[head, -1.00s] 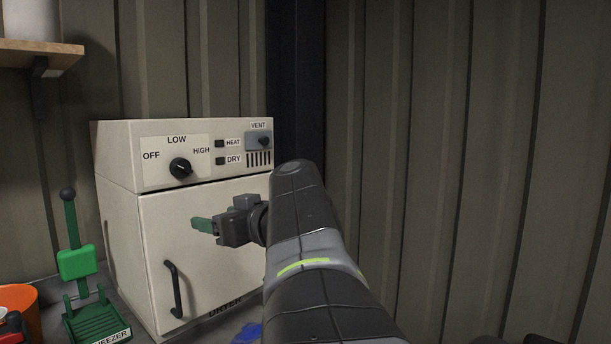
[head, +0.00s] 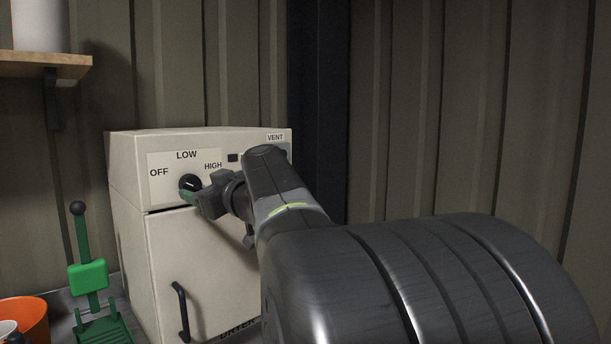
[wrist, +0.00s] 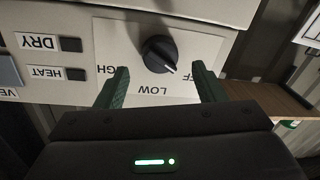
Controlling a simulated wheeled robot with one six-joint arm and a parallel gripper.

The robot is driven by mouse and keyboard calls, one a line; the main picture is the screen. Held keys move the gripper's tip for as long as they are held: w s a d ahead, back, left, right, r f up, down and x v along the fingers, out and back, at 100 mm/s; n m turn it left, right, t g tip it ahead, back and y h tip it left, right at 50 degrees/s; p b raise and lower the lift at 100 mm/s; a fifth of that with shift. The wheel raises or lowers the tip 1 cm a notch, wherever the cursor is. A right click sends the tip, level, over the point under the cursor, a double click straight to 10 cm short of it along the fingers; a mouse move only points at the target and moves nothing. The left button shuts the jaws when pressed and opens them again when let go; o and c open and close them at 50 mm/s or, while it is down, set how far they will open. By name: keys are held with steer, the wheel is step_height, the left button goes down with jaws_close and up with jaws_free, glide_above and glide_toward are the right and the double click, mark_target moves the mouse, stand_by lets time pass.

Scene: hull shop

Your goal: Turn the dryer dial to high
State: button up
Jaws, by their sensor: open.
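The dryer (head: 230,260) is a cream box with a control panel across its top front. Its black dial (head: 190,183) sits among the labels OFF, LOW and HIGH. In the wrist view, which shows the panel upside down, the dial (wrist: 160,54) has a white pointer mark aimed toward the OFF side. My gripper (wrist: 161,76) is open, its green fingers apart with the dial between and just beyond the tips; nothing is held. In the head view my gripper (head: 191,196) is at the dial's lower edge; I cannot tell whether it touches.
The HEAT (wrist: 76,74) and DRY (wrist: 70,44) buttons are beside the dial. The dryer door handle (head: 181,311) is below. A green lever device (head: 88,275) and an orange container (head: 28,315) stand at left, under a wooden shelf (head: 45,66). A ribbed wall (head: 430,120) is behind.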

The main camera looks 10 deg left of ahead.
mark_target(196, 185)
steer(key=shift+p+x, duration=0.35)
steer(key=shift+x, duration=1.35)
steer(key=c, duration=1)
steer(key=shift+o, duration=0.2)
